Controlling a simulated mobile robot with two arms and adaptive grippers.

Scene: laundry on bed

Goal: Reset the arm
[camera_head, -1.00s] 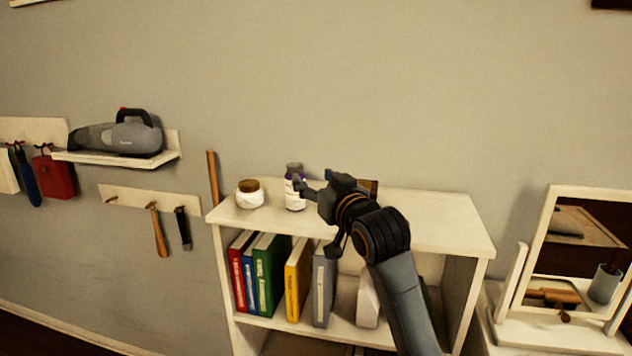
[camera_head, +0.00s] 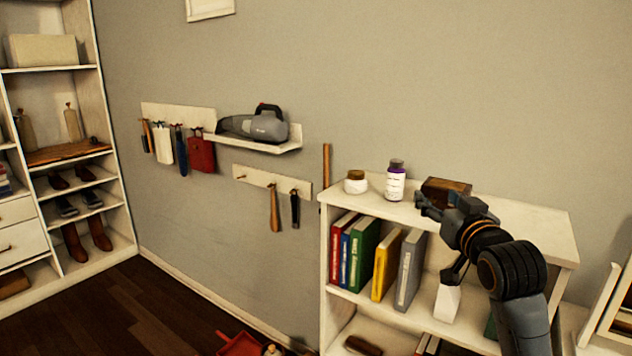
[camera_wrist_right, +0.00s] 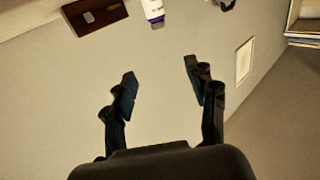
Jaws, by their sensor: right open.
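My right arm comes in from the lower right in the head view. Its gripper (camera_head: 437,240) is in front of the white bookshelf (camera_head: 540,228), near the top's front edge. In the right wrist view the gripper (camera_wrist_right: 160,82) has its two fingers wide apart with nothing between them. A white bottle with a purple label (camera_head: 396,182) stands upright on the shelf top, left of the gripper and apart from it. It also shows at the top of the wrist view (camera_wrist_right: 153,10). My left gripper is not in view.
A small jar (camera_head: 356,183) and a brown wooden box (camera_head: 446,191) are on the shelf top. Binders (camera_head: 364,254) stand below. A handheld vacuum (camera_head: 254,125) rests on a wall shelf. A wardrobe (camera_head: 90,150) is at left.

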